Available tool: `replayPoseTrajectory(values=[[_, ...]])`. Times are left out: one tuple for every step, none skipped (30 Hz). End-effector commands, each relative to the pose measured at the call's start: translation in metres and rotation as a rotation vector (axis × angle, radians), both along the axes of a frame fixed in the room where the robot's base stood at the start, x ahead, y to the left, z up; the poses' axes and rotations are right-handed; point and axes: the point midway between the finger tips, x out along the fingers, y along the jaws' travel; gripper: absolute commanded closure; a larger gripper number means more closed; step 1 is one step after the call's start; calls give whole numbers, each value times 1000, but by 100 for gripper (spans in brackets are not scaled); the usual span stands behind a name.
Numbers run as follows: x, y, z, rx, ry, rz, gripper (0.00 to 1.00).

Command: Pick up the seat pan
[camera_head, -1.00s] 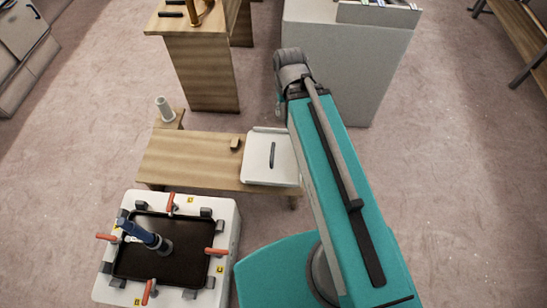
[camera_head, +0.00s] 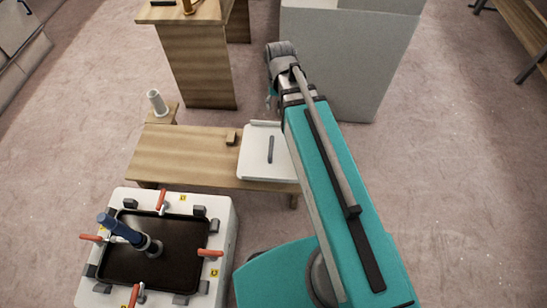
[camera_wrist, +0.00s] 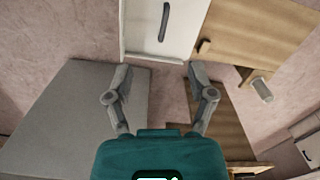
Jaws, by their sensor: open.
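A white, flat, square panel with a dark bar handle, which looks like the seat pan (camera_head: 257,168), lies on the right end of a low wooden bench, partly behind my arm. In the wrist view the seat pan (camera_wrist: 182,42) is at the top, with its dark handle upright in the picture. My gripper (camera_wrist: 158,72) is open and empty. Its two fingers point toward the near edge of the seat pan and are spread apart.
The low wooden bench (camera_head: 190,155) carries a small wooden block (camera_head: 231,138). A white cylinder (camera_head: 157,102) stands at its back left. A white fixture (camera_head: 225,215) with red-handled clamps, a black tray and a blue tool is in front. A grey cabinet (camera_head: 345,60) stands behind.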

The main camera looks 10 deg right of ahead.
Motion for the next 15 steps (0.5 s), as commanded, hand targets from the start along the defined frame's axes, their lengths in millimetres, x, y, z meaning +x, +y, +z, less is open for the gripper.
replayPoseTrajectory(values=[[8,0,-21,1,3,-9,29],[10,-1,-27,1,5,-14,29],[14,-1,-34,2,7,-20,29],[17,-1,-40,2,9,-25,29],[19,-1,-46,3,10,-29,29],[23,-2,-53,3,13,-36,29],[25,-2,-59,3,14,-41,29],[28,-2,-65,4,16,-46,29],[32,-2,-73,4,18,-53,29],[34,-2,-79,4,20,-57,29],[37,-2,-84,5,22,-61,29],[41,-2,-92,5,24,-68,29],[43,-3,-98,5,26,-73,29],[46,-3,-103,5,28,-78,29],[49,-3,-111,6,31,-85,29]])
